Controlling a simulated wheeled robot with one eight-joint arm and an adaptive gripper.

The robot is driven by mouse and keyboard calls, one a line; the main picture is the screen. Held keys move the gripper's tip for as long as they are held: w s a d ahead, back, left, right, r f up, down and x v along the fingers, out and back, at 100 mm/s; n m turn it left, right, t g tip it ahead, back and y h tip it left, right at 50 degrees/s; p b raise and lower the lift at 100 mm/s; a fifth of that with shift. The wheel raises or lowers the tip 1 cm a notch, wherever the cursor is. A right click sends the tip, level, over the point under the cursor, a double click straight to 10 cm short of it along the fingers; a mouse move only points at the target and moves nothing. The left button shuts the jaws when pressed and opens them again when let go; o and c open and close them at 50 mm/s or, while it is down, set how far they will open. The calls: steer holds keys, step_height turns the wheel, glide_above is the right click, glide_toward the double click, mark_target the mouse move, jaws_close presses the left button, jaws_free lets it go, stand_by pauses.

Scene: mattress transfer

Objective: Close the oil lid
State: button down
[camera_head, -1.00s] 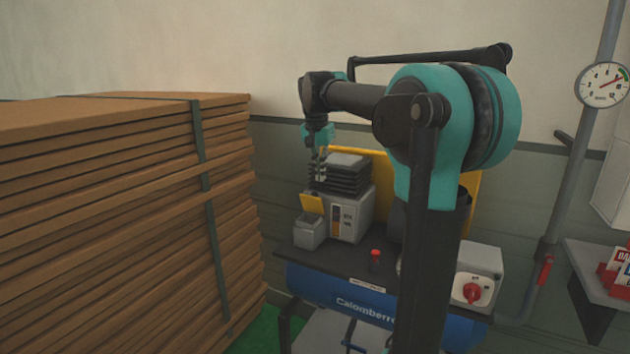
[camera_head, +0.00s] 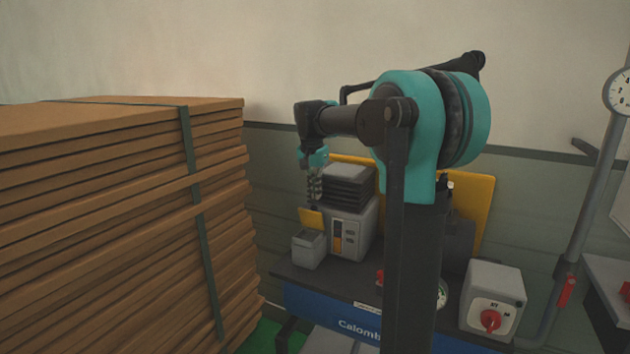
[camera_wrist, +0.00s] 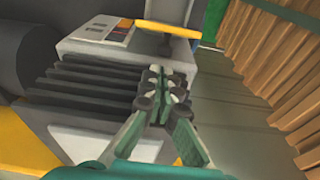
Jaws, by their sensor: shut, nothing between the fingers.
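The oil lid is a yellow flap (camera_head: 311,218) standing open, tilted up, at the back of a small grey box (camera_head: 307,250). The box is attached to the front of a grey machine. My gripper (camera_head: 314,199) is shut and empty, pointing down just above and behind the lid. In the wrist view the lid (camera_wrist: 167,29) appears as a thin yellow strip beyond my closed fingertips (camera_wrist: 166,78), with a gap between them. The box opening is hidden there.
The grey machine (camera_head: 350,228) with black fins (camera_head: 347,187) stands close beside my gripper, on a blue compressor (camera_head: 325,311). A tall stack of brown boards (camera_head: 110,220) fills the left. A grey switch box with a red knob (camera_head: 490,320) is at right.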

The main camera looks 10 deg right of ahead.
steer(key=shift+w+d+f, duration=0.1)
steer(key=shift+w+f, duration=0.05)
steer(key=shift+f, duration=0.95)
steer(key=shift+s+a+t, duration=0.2)
steer(key=shift+s+t, duration=0.1)
